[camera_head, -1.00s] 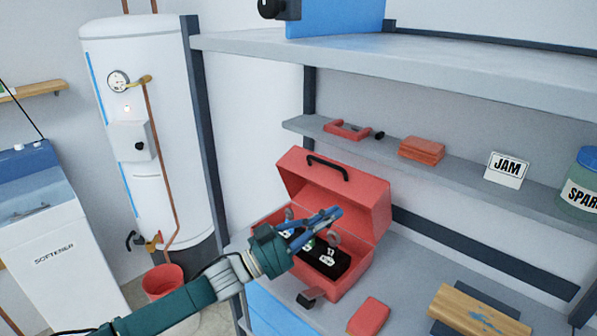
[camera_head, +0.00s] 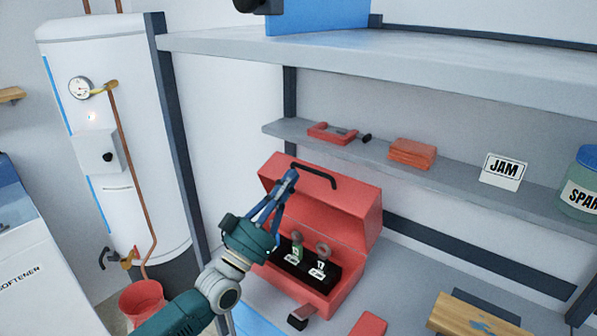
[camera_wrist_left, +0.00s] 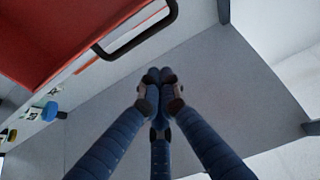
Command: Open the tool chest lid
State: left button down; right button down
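The red tool chest (camera_head: 345,288) stands on the grey workbench with its lid (camera_head: 340,212) raised, so the black tray (camera_head: 305,268) with labelled items inside shows. The lid's black handle (camera_head: 318,173) is at the top. My left gripper (camera_head: 290,176), with blue fingers, is in front of the lid's left part, its fingertips near the handle's left end. In the left wrist view my fingertips (camera_wrist_left: 160,76) are together with nothing between them; the red lid (camera_wrist_left: 50,35) and handle (camera_wrist_left: 140,32) are at upper left, apart from the fingers. My right gripper is not in view.
A grey upper shelf (camera_head: 400,62) overhangs the bench. A narrower shelf (camera_head: 440,180) behind the chest holds red blocks (camera_head: 412,153), a JAM sign (camera_head: 503,170) and a jar (camera_head: 582,185). A dark post (camera_head: 180,130) and white tank (camera_head: 105,150) stand at left. A wooden board (camera_head: 475,316) lies at front right.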

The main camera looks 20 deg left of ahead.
aim_at(309, 169)
pick_arm(q)
jog(key=shift+w+d+f, duration=0.2)
jog(key=shift+w+d, duration=0.05)
jog(key=shift+w, duration=0.3)
jog(key=shift+w+d+f, duration=0.15)
jog(key=shift+w+d, duration=0.05)
jog(key=shift+w, duration=0.4)
jog(key=shift+w+d+f, duration=0.2)
jog(key=shift+w+d, duration=0.05)
jog(key=shift+w, duration=0.3)
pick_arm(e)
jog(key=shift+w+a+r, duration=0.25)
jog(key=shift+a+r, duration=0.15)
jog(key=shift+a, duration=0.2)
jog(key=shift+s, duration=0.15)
